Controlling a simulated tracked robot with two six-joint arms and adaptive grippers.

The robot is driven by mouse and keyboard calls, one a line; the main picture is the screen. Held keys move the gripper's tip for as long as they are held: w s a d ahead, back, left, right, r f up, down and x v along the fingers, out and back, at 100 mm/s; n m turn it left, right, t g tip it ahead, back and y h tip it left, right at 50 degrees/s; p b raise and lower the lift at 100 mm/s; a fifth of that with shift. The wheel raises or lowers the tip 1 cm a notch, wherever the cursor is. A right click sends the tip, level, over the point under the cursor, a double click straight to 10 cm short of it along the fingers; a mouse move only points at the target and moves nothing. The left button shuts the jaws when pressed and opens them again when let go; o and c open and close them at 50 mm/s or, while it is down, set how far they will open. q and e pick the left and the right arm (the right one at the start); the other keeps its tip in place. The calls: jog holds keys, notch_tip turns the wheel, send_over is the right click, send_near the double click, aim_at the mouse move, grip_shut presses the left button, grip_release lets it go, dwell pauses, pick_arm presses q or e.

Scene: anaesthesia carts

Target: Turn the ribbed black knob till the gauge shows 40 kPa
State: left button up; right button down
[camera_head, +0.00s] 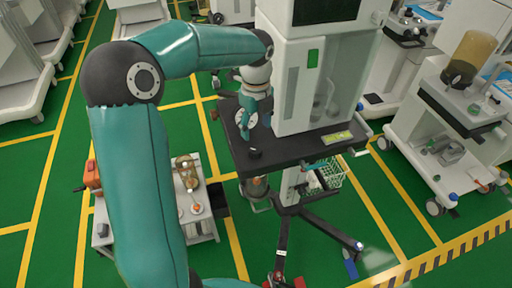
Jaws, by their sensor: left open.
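My left arm comes in from the left and bends down at the wrist over the dark shelf of the central cart (228,140). My left gripper (246,131) points down above the left part of this shelf and is open, with nothing seen between its fingers. A small black knob (255,153) stands on the shelf just below the gripper, apart from it. Its ribs are too small to make out. I cannot make out a gauge face or any reading. My right gripper is not in view.
A tall white cabinet (293,85) stands on the shelf, close right of the gripper. A low white cart with an amber jar (187,170) and an orange box (92,175) is at the lower left. Another cart with an amber canister (468,58) stands at the right.

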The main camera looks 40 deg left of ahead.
aim_at(256, 150)
pick_arm(q)
notch_tip(256, 150, down, 9)
jog(key=shift+f, duration=0.1)
dwell(0.3)
